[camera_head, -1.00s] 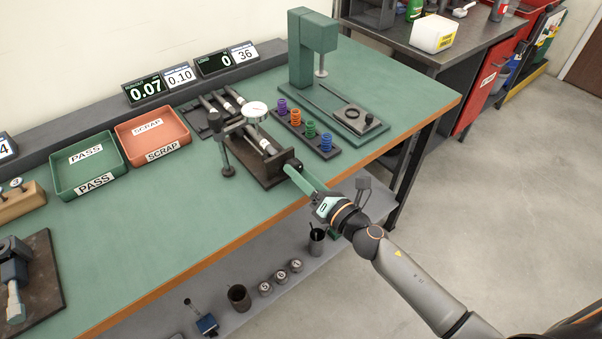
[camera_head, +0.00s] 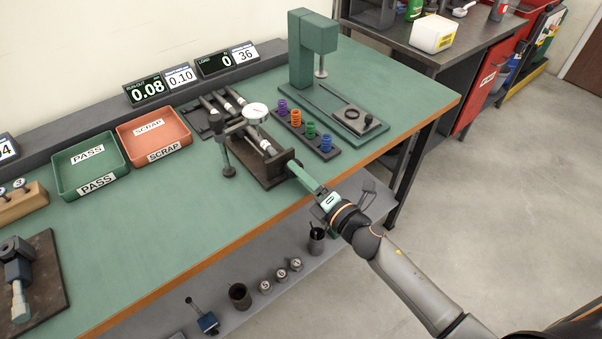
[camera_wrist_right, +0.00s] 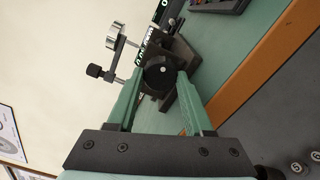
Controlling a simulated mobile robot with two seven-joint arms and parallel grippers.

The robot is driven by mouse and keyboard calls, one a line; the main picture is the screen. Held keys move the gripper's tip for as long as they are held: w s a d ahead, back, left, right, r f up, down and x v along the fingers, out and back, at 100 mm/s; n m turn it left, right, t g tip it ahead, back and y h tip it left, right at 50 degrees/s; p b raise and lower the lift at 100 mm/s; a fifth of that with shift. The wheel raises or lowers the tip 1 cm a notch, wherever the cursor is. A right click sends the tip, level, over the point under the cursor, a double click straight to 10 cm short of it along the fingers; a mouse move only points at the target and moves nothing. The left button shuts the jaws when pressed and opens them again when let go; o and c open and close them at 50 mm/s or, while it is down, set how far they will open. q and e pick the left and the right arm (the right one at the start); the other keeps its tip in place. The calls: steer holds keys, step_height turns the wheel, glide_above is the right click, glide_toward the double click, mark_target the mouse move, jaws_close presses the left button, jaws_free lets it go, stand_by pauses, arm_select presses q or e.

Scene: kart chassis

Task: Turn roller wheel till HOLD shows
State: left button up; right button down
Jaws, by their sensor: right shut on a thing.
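The roller wheel (camera_wrist_right: 160,72) is a dark round knob with a pale dot, at the front end of the roller fixture (camera_head: 270,170). In the right wrist view it sits between the two green fingers of my right gripper (camera_wrist_right: 162,85), which is shut on it. In the head view my right gripper (camera_head: 292,165) reaches the fixture's near end and hides most of the wheel. A dial gauge (camera_head: 256,111) stands over a light shaft on the fixture. The runout display (camera_head: 147,88) reads 0.08, beside a 0.10 label. I see no HOLD. My left gripper is out of view.
A green PASS tray (camera_head: 91,188) and an orange SCRAP tray (camera_head: 176,150) lie left of the fixture. Several coloured springs (camera_head: 311,130) stand on a rack to its right, near a green press (camera_head: 312,45). The load display (camera_head: 213,65) reads 0.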

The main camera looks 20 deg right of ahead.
steer(key=shift+m+p, duration=0.9)
steer(key=shift+m, duration=2)
steer(key=shift+m+p, duration=1.1)
steer(key=shift+m, duration=1.8)
steer(key=shift+m+p, duration=1)
steer(key=shift+m, duration=1.8)
steer(key=shift+m+p, duration=0.3)
steer(key=shift+m, duration=1.4)
steer(key=shift+m, duration=0.5)
steer(key=shift+c, duration=1.5)
jaws_free()
steer(key=v, duration=1.2)
steer(key=shift+s+b, duration=0.25)
steer(key=shift+b, duration=0.15)
